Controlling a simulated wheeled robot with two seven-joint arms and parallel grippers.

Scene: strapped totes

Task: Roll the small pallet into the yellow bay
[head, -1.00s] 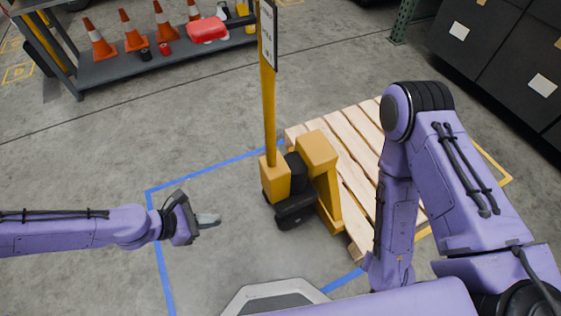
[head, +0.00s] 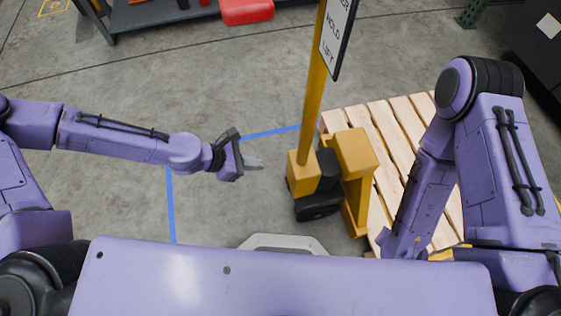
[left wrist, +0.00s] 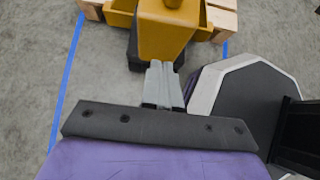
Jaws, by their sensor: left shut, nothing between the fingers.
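The small wooden pallet (head: 396,113) lies at the right, partly hidden by my right arm. A yellow pallet jack (head: 354,152) stands at its near left end, with an upright yellow handle post (head: 313,95) bearing a sign (head: 338,35). My left gripper (head: 258,163) is shut and empty, just left of the jack and apart from it. In the left wrist view its closed fingers (left wrist: 163,80) point toward the jack's yellow body (left wrist: 165,32). A yellow floor line (head: 441,254) shows beside the pallet; most of that bay is hidden. My right gripper is not in view.
A blue floor outline (head: 170,205) runs around the area by the jack. A grey shelf (head: 150,17) with a red item (head: 247,11) stands at the back left. Dark cabinets (head: 540,60) stand at the far right. The floor left of the jack is clear.

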